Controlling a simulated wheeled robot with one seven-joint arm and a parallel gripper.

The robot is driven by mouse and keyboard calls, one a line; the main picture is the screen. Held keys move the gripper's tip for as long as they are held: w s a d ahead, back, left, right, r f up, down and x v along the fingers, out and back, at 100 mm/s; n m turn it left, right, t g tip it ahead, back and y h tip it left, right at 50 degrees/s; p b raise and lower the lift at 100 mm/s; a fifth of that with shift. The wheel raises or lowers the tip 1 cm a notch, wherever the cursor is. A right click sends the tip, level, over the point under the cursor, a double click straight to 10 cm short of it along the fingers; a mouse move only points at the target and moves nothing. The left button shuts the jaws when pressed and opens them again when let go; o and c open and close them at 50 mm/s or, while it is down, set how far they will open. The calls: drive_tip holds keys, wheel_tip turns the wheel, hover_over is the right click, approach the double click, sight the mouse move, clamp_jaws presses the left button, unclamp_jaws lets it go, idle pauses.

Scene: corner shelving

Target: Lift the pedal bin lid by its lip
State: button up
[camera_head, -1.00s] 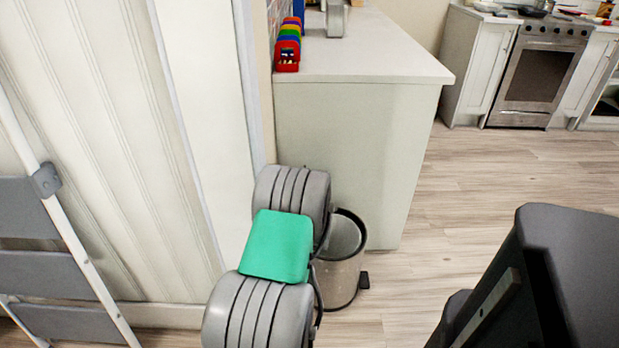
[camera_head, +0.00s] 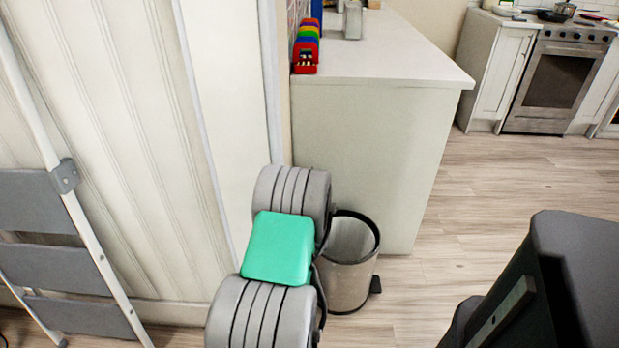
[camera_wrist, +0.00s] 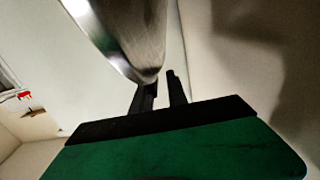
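The pedal bin (camera_head: 347,286) is a metal cylinder with a dark rim, standing on the floor beside the cabinet end. My arm partly covers its left side. A grey area shows inside the rim; I cannot tell whether it is the lid or the inside. In the head view my gripper is hidden behind my arm. In the wrist view my gripper (camera_wrist: 161,84) shows two dark fingers with a small gap between them. A curved shiny metal piece (camera_wrist: 130,35), probably part of the bin, comes down to the fingertips. I cannot tell whether they touch.
The white counter cabinet (camera_head: 365,150) stands right behind the bin. A pale panelled wall or door (camera_head: 110,150) is on the left, with a folding step ladder (camera_head: 95,255). Open wood floor (camera_head: 490,200) lies to the right.

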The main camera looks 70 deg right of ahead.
drive_tip(key=shift+o, duration=0.5)
drive_tip(key=shift+a, duration=0.1)
drive_tip(key=v, duration=0.7)
drive_tip(key=shift+s+a+b, duration=0.1)
drive_tip(key=shift+a+b, duration=0.2)
drive_tip(key=shift+b, duration=0.1)
